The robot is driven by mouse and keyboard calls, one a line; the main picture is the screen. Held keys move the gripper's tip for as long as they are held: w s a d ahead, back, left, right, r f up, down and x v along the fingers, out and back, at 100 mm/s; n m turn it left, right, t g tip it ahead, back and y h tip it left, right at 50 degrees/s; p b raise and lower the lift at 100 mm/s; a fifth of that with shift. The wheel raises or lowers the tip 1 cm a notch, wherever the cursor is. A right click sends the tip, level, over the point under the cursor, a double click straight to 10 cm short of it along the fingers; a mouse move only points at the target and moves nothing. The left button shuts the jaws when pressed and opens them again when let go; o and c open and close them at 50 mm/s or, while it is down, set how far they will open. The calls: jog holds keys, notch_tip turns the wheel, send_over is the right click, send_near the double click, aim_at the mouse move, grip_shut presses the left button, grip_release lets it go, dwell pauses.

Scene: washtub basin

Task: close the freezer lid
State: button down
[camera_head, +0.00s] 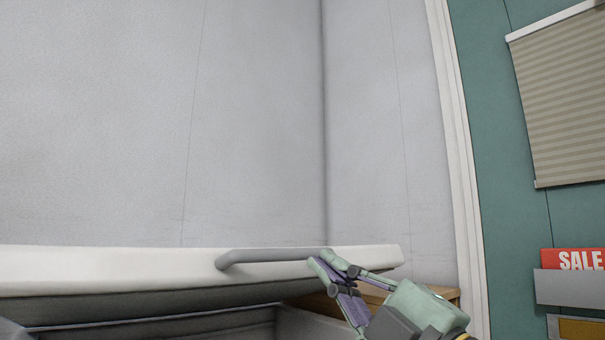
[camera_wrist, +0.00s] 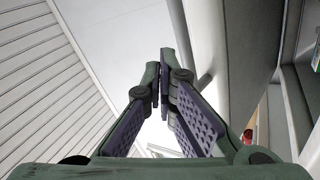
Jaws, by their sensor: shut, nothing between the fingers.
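The freezer lid (camera_head: 100,268) is a long white slab with a dark underside across the bottom of the head view. It is raised, with a gap between it and the grey freezer body (camera_head: 245,325) below. A grey bar handle (camera_head: 265,256) is on the lid's front. My gripper (camera_head: 322,260) is at the handle's right end in the head view; I cannot tell whether it touches. In the wrist view my gripper (camera_wrist: 166,78) has its fingertips together and empty, with the pale lid (camera_wrist: 205,35) close on the right.
A wooden surface (camera_head: 443,291) stands behind my gripper at the right. A pale wall fills the back. A red SALE sign (camera_head: 574,261) and a window blind (camera_head: 565,100) are on the teal wall at the right.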

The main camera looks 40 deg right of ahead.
notch_tip(320, 180, up, 13)
jog(key=s+m+g+p, duration=0.1)
jog(key=m+g+p, duration=1.1)
jog(key=p, duration=2.1)
jog(key=w+f+m+t+p, duration=0.2)
jog(key=w+f+p, duration=0.1)
jog(key=w+f, duration=0.4)
jog(key=shift+w+d+f+m+p, duration=0.2)
jog(key=shift+w+m+p, duration=0.15)
jog(key=shift+w, duration=0.55)
